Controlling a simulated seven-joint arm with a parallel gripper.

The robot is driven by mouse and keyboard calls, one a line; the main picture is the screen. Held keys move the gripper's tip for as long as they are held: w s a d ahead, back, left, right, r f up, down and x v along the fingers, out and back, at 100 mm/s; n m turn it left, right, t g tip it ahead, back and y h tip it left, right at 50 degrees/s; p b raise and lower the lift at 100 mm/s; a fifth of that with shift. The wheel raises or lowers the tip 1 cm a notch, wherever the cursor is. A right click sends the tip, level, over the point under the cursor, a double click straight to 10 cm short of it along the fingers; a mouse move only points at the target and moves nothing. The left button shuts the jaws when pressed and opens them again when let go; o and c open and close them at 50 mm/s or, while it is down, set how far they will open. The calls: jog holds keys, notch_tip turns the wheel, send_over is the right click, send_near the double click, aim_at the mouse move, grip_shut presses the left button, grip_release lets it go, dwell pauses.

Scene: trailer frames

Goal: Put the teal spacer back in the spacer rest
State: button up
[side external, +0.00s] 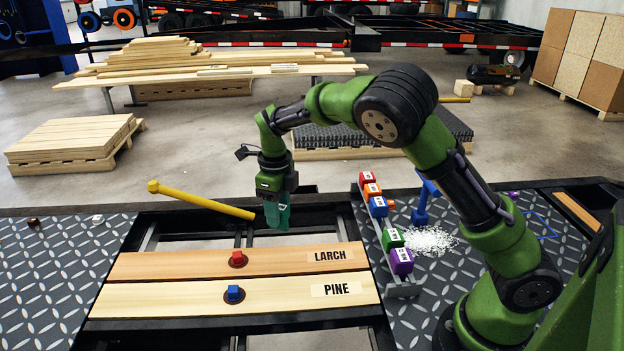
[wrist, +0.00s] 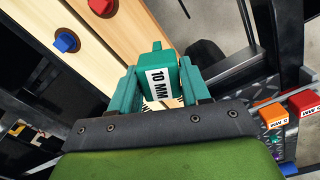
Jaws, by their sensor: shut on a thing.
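My gripper (side external: 278,218) hangs over the open frame behind the two boards, left of the spacer rest. In the wrist view its teal fingers (wrist: 165,88) are shut on the teal spacer (wrist: 158,62), a block with a white "10 MM" label. In the side view the spacer can hardly be told from the teal fingers. The spacer rest (side external: 404,288) is a grey rail to the right. It holds a red (side external: 366,178), an orange (side external: 372,190), a blue (side external: 378,206), a green (side external: 391,238) and a purple spacer (side external: 401,261). A gap shows between blue and green.
The larch board (side external: 190,263) and pine board (side external: 180,298) lie in front, with a red knob (side external: 237,259) and a blue knob (side external: 233,294). A yellow bar (side external: 200,199) lies left of my gripper. White granules (side external: 432,241) and a blue tool (side external: 423,205) are right of the rest.

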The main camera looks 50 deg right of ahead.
jog(key=s+d+r+m, duration=0.2)
jog(key=s+d+m, duration=0.4)
jog(key=s+d, duration=0.2)
jog(key=s+d+r+m, duration=0.3)
jog(key=s+d+m, duration=0.4)
jog(key=s+d, duration=0.2)
jog(key=shift+s+d, duration=0.25)
jog(key=shift+s, duration=0.2)
jog(key=shift+f, duration=2.9)
jog(key=shift+f, duration=1.9)
jog(key=o, duration=1.1)
